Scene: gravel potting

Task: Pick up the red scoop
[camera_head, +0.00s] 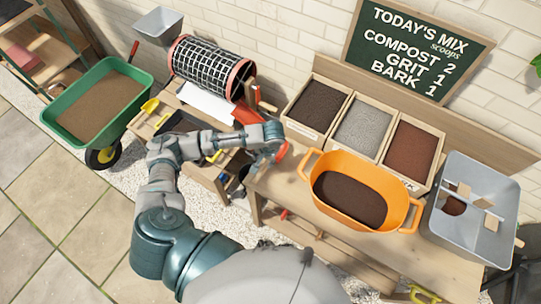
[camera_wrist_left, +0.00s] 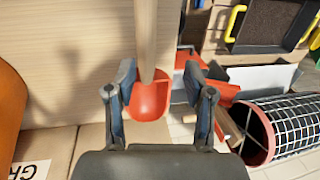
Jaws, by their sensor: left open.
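The red scoop (camera_wrist_left: 148,100) lies on the wooden bench, its pale wooden handle pointing to the top of the left wrist view. In the head view a red part of it (camera_head: 282,152) shows beside my left gripper (camera_head: 266,158), which hides the rest. My left gripper (camera_wrist_left: 158,78) is open, with one finger on each side of the scoop where the handle meets the red bowl. I cannot tell whether either finger touches it. My right gripper is not in view.
An orange tub (camera_head: 310,168) with dark soil stands right of the scoop. Bins of compost (camera_head: 316,105), grit (camera_head: 362,128) and bark (camera_head: 410,150) stand behind it. A mesh drum (camera_head: 205,68) is at the left back.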

